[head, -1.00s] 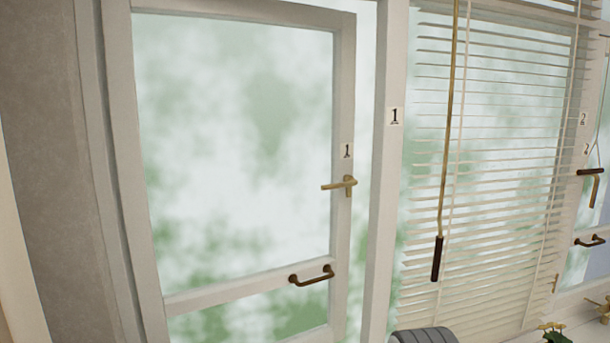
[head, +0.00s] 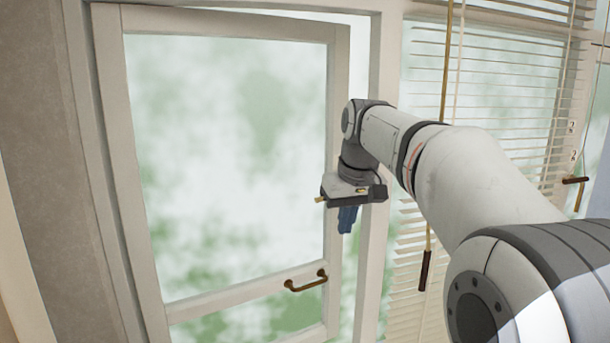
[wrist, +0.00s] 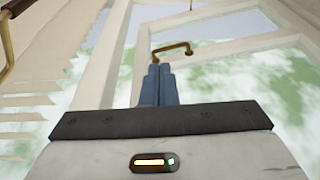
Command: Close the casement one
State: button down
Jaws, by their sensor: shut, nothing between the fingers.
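Casement one (head: 336,100) is a white-framed glazed sash on the left in the head view. It stands ajar, with a strip of light between its right stile and the white post (head: 384,80). A bronze bar handle (head: 305,281) is on its lower rail; it also shows in the wrist view (wrist: 172,50), just beyond my fingertips. My gripper (head: 346,230) is shut and empty, its blue fingers pointing down by the right stile. It hides the number label and most of the brass lever handle (head: 320,199). Whether the fingers touch the sash, I cannot tell.
A white slatted blind (head: 480,100) hangs to the right of the post. A hanging rod with a dark grip (head: 426,270) is in front of it. My arm covers the lower right.

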jog(key=w+a+r+n+p, duration=0.2)
jog(key=w+r+p, duration=0.2)
jog(key=w+r, duration=0.65)
jog(key=w+a+x, duration=0.1)
jog(key=x, duration=0.8)
jog(key=shift+y+b, duration=0.4)
jog(key=shift+b, duration=0.05)
